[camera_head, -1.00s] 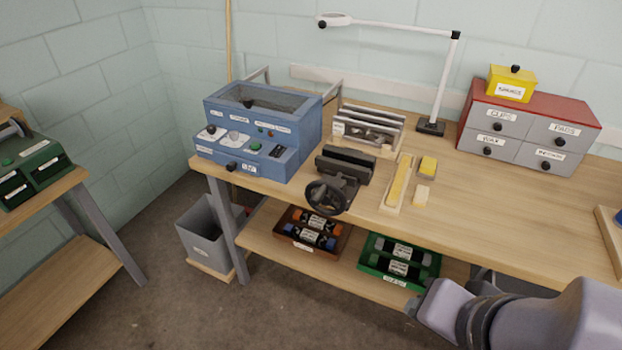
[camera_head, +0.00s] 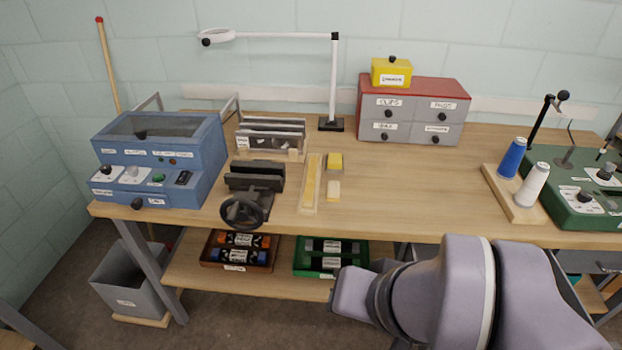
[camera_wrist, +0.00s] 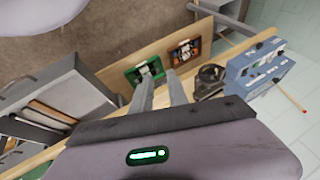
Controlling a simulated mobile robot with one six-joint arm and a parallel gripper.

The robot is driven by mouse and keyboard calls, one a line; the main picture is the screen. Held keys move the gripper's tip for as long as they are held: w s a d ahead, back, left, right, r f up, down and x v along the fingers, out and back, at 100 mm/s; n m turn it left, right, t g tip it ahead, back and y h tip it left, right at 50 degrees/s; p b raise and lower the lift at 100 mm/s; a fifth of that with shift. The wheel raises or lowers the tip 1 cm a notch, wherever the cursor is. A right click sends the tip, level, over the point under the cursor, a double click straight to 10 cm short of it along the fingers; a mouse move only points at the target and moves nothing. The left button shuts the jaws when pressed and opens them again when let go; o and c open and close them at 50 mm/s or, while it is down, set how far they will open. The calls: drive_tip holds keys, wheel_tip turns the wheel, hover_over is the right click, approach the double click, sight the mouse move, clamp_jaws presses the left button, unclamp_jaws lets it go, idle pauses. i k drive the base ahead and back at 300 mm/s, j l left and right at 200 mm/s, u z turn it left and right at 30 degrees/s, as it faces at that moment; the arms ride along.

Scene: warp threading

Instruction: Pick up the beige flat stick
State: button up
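A long flat yellow-beige stick (camera_head: 312,182) lies lengthwise on a pale wooden holder (camera_head: 317,205) on the workbench, right of the black vise; it is the likeliest match for the beige flat stick. In the wrist view I cannot make it out. My gripper (camera_wrist: 159,76) shows in the wrist view with its two grey fingers apart and nothing visible between them. In the head view my arm is at the lower right, in front of the bench, and the gripper itself cannot be made out.
The black vise (camera_head: 250,190) and blue machine (camera_head: 160,160) stand left of the stick. Small yellow blocks (camera_head: 335,161) lie right of it. A slotted rack (camera_head: 270,138) and lamp (camera_head: 333,80) stand behind. Bench space right of the blocks is clear up to the spool board (camera_head: 512,195).

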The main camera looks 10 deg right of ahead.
sight(310, 184)
drive_tip(key=i+u, duration=0.3)
drive_tip(key=i, duration=0.15)
drive_tip(key=i+l+u, duration=0.15)
drive_tip(key=i+u, duration=0.2)
drive_tip(key=i, duration=0.1)
